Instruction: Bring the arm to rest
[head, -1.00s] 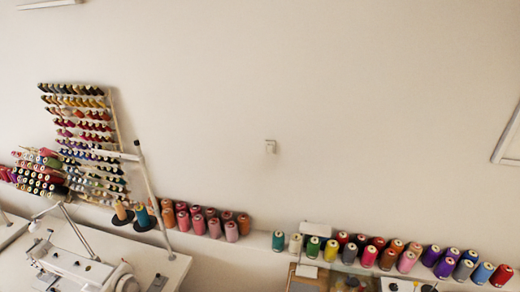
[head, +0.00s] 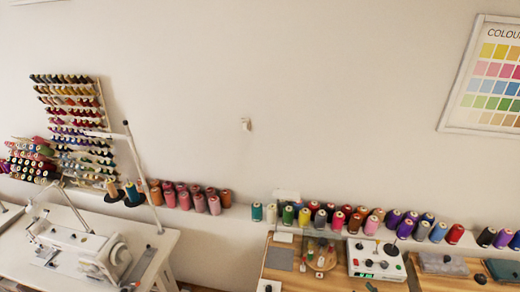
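Neither of my arms nor either gripper shows in the head view. What they hold and how they are set cannot be seen.
A sewing machine (head: 85,248) stands on a white table (head: 160,240) at the lower left. A wooden worktop (head: 290,275) at the lower right bears a white device with knobs (head: 375,260) and folded cloth (head: 443,264). Thread spools (head: 372,224) line the wall ledge.

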